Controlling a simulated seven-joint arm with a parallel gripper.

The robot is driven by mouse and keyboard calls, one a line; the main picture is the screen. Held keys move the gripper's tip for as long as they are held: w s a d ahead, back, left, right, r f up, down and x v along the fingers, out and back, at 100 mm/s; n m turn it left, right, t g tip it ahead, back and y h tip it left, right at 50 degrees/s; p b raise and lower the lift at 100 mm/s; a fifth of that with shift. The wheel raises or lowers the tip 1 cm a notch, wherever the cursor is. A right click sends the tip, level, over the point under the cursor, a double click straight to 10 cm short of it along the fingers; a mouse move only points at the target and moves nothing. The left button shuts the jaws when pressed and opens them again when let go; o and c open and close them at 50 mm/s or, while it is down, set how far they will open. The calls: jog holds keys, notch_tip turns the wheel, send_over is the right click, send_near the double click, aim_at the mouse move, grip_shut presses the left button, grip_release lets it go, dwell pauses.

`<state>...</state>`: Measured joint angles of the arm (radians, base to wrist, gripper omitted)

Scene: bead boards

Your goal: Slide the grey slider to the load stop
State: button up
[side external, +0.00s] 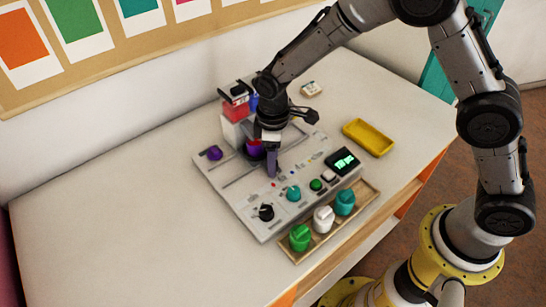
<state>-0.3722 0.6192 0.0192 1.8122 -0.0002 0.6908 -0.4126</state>
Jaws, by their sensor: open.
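A light grey panel (240,197) with slots and knobs lies on the white table. My gripper (272,150) points down over the middle of the panel, in front of its slots. A narrow purple-grey upright piece (271,164) shows directly under it; I cannot tell whether this is the slider's handle or a fingertip. I cannot make out the grey slider for certain, and the gripper covers part of the slot area. The load stop cannot be told apart from the other panel marks. No object is clearly held.
The panel bears a purple knob (214,153), a black knob (266,212), a teal knob (293,193), a green button (316,184) and a lit display (343,161). A wooden tray (371,190) holds three coloured pieces in front. A yellow dish (368,137) stands right. The table's left is clear.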

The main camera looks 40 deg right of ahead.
jog(key=shift+c, duration=0.4)
grip_shut()
jog(key=shift+r, duration=0.1)
dwell(0.8)
